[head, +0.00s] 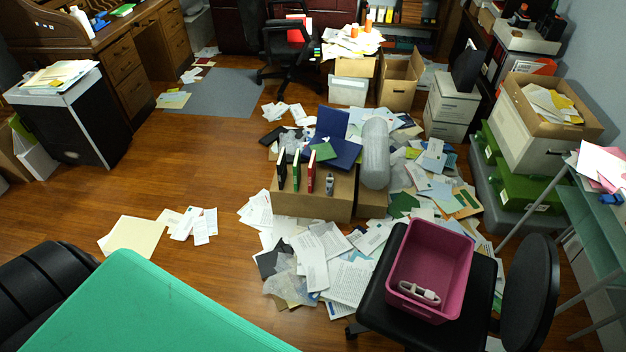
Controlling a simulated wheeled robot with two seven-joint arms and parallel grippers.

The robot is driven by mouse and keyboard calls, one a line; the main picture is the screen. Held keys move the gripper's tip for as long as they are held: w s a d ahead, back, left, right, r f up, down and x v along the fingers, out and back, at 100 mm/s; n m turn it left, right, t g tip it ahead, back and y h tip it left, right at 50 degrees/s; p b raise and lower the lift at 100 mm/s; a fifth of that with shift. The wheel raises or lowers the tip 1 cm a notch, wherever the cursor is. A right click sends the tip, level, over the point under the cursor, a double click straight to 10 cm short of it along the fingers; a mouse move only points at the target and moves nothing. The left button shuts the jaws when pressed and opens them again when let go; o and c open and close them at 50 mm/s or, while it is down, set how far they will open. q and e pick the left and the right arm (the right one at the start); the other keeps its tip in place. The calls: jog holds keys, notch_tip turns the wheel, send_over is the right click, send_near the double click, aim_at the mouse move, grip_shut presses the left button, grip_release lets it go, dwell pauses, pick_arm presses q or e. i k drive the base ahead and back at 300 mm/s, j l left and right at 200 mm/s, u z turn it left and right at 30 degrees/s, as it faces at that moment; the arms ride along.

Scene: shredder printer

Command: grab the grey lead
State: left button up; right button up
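A pale grey-white looped thing (420,293), which looks like a coiled lead, lies on the floor of a pink bin (436,244). The bin is open at the top and stands on the seat of a black chair (392,321) at the lower right. The lead is small in the picture, so its ends and plug cannot be made out. Neither of my grippers shows in the head view.
Scattered papers (313,262) cover the floor left of the chair. A cardboard box (317,203) with books stands behind them. A teal flat surface (180,310) fills the lower left. A glass side table (600,205) stands at the right. Wood floor is clear at centre left.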

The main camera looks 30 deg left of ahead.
aim_at(330, 181)
jog(key=i+j+z, duration=0.1)
jog(key=j, duration=0.65)
jog(key=i+j+z, duration=0.15)
jog(key=j, duration=0.55)
jog(key=j+z, duration=0.1)
jog(key=j, duration=0.65)
